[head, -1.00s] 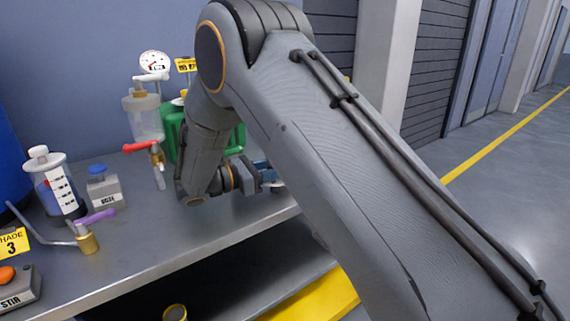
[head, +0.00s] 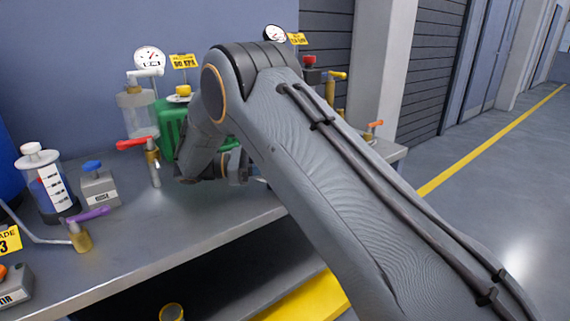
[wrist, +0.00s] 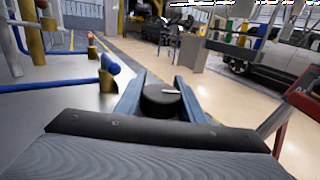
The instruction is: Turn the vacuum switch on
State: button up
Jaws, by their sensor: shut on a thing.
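In the wrist view my gripper (wrist: 160,92) has its two blue fingers on either side of a round black knob (wrist: 162,105) with a white line on top. The fingers are shut on this knob. What the knob is mounted on is hidden, and I read no label on it. In the head view my gripper (head: 256,178) is low over the bench's front edge, mostly hidden behind my own arm. The knob is not seen there, and I cannot tell for certain that it is the vacuum switch.
On the bench (head: 180,240) stand a red-handled valve (head: 136,143), a green can (head: 170,125), a grey box with a blue button (head: 98,185) and a syringe-like vessel (head: 48,183). A blue pipe (wrist: 60,84) runs left.

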jog(key=o, duration=1)
jog(key=shift+o, duration=0.2)
jog(key=shift+r, duration=0.1)
notch_tip(320, 180, up, 10)
jog(key=p, duration=0.6)
jog(key=shift+p, duration=0.4)
